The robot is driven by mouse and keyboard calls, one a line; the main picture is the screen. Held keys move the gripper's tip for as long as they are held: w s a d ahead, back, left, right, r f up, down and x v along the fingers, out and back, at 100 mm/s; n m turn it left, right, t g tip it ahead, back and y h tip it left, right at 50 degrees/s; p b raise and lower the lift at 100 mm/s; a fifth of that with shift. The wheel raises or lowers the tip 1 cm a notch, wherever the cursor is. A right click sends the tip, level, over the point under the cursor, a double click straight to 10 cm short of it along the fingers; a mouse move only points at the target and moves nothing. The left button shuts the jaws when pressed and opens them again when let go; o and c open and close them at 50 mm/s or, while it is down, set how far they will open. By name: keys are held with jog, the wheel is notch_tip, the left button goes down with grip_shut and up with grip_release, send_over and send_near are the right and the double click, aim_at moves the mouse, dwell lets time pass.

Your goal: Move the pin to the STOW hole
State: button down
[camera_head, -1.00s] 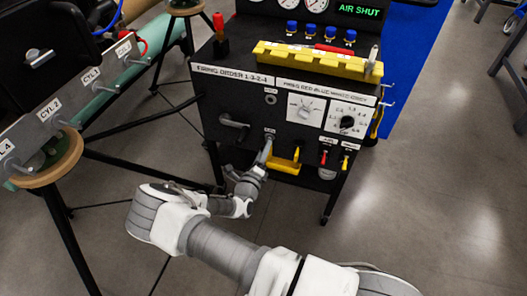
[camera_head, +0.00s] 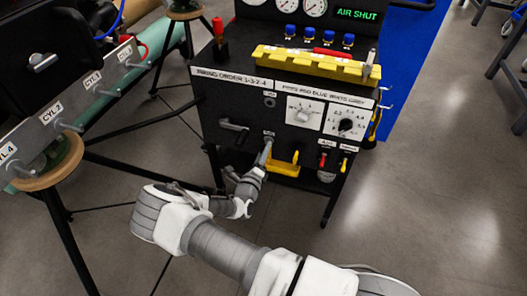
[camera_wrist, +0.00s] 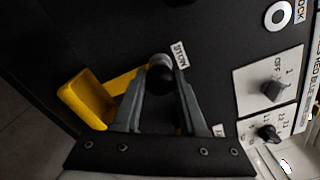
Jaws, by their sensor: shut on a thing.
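My gripper (camera_head: 266,152) reaches the lower front of the black console (camera_head: 232,112), right by the STOW label. In the wrist view, my gripper's fingers (camera_wrist: 160,68) close around the dark round head of the pin (camera_wrist: 161,79), just left of the STOW label (camera_wrist: 180,55). The pin's shaft and the STOW hole are hidden behind the head and fingers, so I cannot tell how deep the pin sits. The LOCK hole (camera_wrist: 279,14) shows as an empty-looking dark ring; it is also in the head view (camera_head: 269,102).
A yellow bracket (camera_wrist: 88,102) sticks out close beside my gripper. Two dials (camera_head: 303,114) are to the right. A crank handle (camera_head: 232,125) is to the left. A yellow rack (camera_head: 315,64) lies on top. Stands with wooden rings (camera_head: 52,170) are at the left.

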jog(key=shift+w+d+r, duration=0.15)
jog(key=shift+w+r, duration=0.05)
jog(key=shift+w, duration=0.25)
jog(key=c, duration=0.7)
grip_release()
jog(key=o, duration=0.3)
jog(key=shift+w+d+f, duration=0.1)
jog(key=shift+w+f, duration=0.05)
jog(key=shift+o, duration=0.9)
jog(key=shift+s, duration=0.2)
jog(key=p+v, duration=0.2)
jog(key=v, duration=0.5)
